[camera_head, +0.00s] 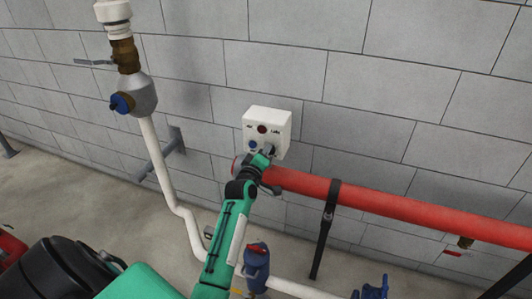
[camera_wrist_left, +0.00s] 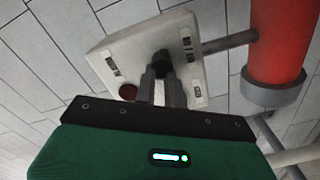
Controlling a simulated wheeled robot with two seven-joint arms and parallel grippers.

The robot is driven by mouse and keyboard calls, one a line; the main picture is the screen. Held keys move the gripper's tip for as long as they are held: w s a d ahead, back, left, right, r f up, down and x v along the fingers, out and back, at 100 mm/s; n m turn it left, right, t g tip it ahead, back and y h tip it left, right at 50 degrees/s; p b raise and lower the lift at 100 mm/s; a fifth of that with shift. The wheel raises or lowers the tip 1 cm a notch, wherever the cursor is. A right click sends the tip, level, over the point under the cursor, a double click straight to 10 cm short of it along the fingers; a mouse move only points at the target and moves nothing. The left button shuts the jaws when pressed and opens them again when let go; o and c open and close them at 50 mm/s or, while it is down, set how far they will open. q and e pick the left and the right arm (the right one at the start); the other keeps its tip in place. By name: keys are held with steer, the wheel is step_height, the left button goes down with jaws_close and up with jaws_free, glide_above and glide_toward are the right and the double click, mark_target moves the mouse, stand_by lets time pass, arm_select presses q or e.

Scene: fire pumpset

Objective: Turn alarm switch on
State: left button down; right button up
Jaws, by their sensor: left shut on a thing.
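The white alarm box (camera_head: 281,118) is fixed to the block wall in the head view, with a dark red round part (camera_head: 262,129) and a blue round part (camera_head: 253,146) on its face. My left gripper (camera_head: 268,153) is at the lower right of that face. In the left wrist view the box (camera_wrist_left: 127,42) fills the upper middle, with the red part (camera_wrist_left: 128,92) at its left. My left gripper (camera_wrist_left: 161,80) is shut on a dark switch knob (camera_wrist_left: 161,57) there. The fingers hide part of the knob, and its setting cannot be read. My right gripper is not in view.
A thick red pipe (camera_head: 400,207) runs right from just below the box and is close to my left wrist; it also shows in the left wrist view (camera_wrist_left: 280,40). A white pipe (camera_head: 165,175) with valves stands at the left. A blue valve (camera_head: 257,262) is beside my forearm.

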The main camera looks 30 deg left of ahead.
arm_select(q)
steer(key=c, duration=1.5)
jaws_free()
steer(key=shift+s+d, duration=0.1)
steer(key=shift+s+r, duration=0.1)
steer(key=shift+s, duration=0.1)
steer(key=b+v, duration=0.3)
steer(key=v, duration=1)
steer(key=shift+s+b, duration=0.35)
steer(key=shift+s, duration=0.05)
